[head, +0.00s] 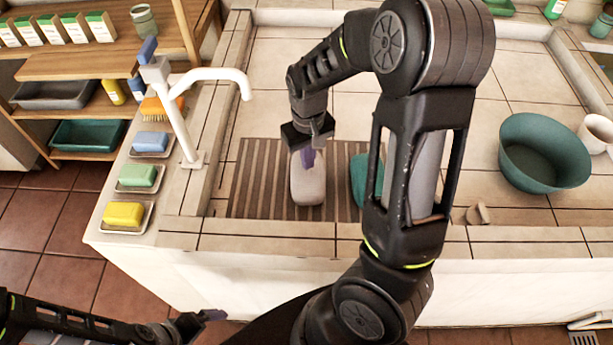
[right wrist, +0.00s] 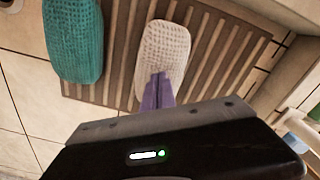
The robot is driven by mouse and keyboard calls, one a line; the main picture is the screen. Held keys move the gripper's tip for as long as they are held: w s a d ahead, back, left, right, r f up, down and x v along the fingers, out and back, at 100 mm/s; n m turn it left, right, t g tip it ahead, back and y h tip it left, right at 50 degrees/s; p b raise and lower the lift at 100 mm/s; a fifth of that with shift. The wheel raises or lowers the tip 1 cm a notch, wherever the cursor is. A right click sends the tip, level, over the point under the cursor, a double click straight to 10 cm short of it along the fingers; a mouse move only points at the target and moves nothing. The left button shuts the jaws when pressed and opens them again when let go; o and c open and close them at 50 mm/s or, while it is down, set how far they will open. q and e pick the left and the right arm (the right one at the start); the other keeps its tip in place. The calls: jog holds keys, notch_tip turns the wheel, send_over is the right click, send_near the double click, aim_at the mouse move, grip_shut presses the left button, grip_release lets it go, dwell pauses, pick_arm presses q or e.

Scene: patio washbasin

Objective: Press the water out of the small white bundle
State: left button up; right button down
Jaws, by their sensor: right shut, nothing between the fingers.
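The small white bundle (head: 309,190) lies on a brown slatted mat (head: 258,185) in the basin. Its waffle-like weave shows in the right wrist view (right wrist: 163,45). My right gripper (head: 307,158) points down over the bundle's far end. Its purple fingers (right wrist: 158,93) are shut with nothing between them, and their tips overlap the bundle's end. I cannot tell whether they touch it or sit just above. A teal bundle (head: 359,180) lies to the right on the mat, partly hidden by my right arm. My left gripper (head: 211,316) is low at the bottom left, away from the basin.
A white tap (head: 195,110) stands left of the mat. Soap dishes with blue, green and yellow bars (head: 123,214) line the left ledge. A teal bowl (head: 541,152) and a white cup (head: 596,133) stand at right. A small beige object (head: 478,214) lies near the front rim.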

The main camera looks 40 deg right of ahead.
jog(key=shift+f+b, duration=0.6)
jog(key=shift+f, duration=0.25)
jog(key=shift+s+a+f, duration=0.1)
jog(key=shift+s+f, duration=0.15)
jog(key=shift+s, duration=0.05)
dwell(2.4)
jog(key=shift+r+p, duration=0.3)
jog(key=shift+r, duration=0.05)
notch_tip(320, 180, up, 8)
jog(key=p, duration=0.6)
jog(key=shift+w+f, duration=0.15)
jog(key=shift+w, duration=0.15)
